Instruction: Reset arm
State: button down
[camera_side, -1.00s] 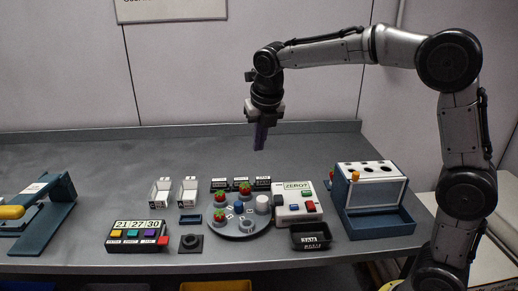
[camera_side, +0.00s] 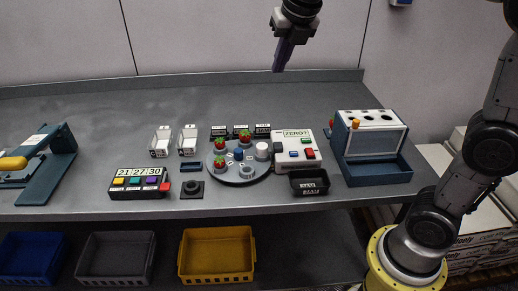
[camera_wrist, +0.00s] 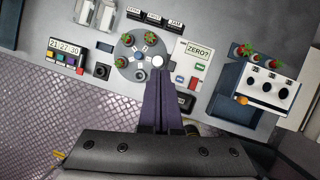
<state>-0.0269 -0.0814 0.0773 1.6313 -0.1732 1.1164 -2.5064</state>
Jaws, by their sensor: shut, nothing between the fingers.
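My gripper (camera_side: 279,66) hangs high above the back of the grey table (camera_side: 320,115) in the side view. Its dark purple fingers are shut with nothing between them and point down. In the wrist view my gripper (camera_wrist: 159,78) shows its fingers pressed together, in front of the table far below. My arm reaches up out of the side view at the top right, so part of it is hidden.
A round tray (camera_side: 238,179) holds several berries. Yellow (camera_side: 217,279), grey and blue crates sit below. The air around my gripper is clear.

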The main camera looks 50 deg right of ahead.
jog(key=s+f+m+t+y, duration=0.1)
jog(key=s+f+m, duration=0.1)
jog(key=s+m, duration=1.1)
jog(key=s+a+f+m, duration=0.2)
jog(key=s+f+m, duration=0.7)
jog(key=m, duration=0.7)
jog(key=shift+s+a+m+y, duration=0.2)
jog(key=shift+s+m+y, duration=0.1)
jog(key=shift+s+y, duration=0.1)
